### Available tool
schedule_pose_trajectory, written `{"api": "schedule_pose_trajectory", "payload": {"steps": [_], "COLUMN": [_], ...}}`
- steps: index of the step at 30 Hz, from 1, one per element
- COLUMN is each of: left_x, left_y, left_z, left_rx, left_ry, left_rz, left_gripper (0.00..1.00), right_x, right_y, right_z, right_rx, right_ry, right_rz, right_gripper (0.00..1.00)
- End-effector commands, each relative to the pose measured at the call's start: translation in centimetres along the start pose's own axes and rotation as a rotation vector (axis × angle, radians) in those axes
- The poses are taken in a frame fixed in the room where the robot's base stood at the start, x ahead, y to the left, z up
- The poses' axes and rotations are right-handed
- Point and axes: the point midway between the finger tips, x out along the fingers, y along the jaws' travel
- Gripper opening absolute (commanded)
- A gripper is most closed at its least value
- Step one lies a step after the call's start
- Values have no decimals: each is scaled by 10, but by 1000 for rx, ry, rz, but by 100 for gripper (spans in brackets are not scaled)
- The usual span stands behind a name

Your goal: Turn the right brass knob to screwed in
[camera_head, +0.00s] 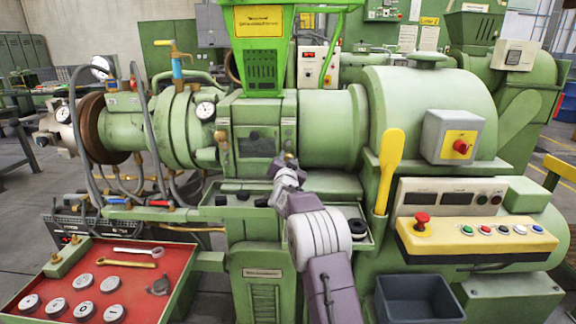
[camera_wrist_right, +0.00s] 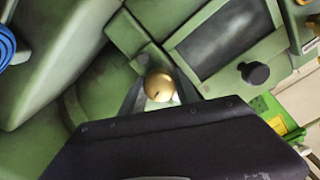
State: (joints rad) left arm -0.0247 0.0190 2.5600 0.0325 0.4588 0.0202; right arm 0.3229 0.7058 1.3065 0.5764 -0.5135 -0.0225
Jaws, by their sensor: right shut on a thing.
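The right brass knob (camera_wrist_right: 159,87) shows in the right wrist view as a round brass ball, seated against a green machine part. My right gripper (camera_wrist_right: 160,92) has its two dark fingers on either side of it and is shut on it. In the head view my right gripper (camera_head: 286,163) reaches up to the front of the green extruder, right of a dark window (camera_head: 256,141), and hides the right knob. Another brass knob (camera_head: 220,137) sits left of that window. How far the right knob is screwed in cannot be told. My left gripper is not in view.
A black knob (camera_wrist_right: 254,73) stands close by in the right wrist view. A yellow paddle-shaped handle (camera_head: 389,165) and a yellow control panel (camera_head: 476,238) are to the right. A red tray (camera_head: 40,288) with gauges and wrenches is at lower left. A dark bin (camera_head: 418,298) is below.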

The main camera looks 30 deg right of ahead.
Motion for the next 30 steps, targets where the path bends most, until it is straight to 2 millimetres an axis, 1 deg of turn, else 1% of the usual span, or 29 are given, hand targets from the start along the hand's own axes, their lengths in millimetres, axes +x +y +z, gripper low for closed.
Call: {"api": "schedule_pose_trajectory", "payload": {"steps": [1, 3, 30], "left_x": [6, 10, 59], "left_y": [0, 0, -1], "left_z": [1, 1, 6], "left_rx": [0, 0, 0], "left_ry": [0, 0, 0], "left_rz": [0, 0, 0], "left_gripper": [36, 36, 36], "right_x": [0, 0, 0], "right_y": [2, 1, 2], "right_z": [3, 3, 3], "right_rx": [44, 109, 965], "right_ry": [1, 0, -1], "right_rz": [0, -1, 0], "right_gripper": [0, 0, 0]}}
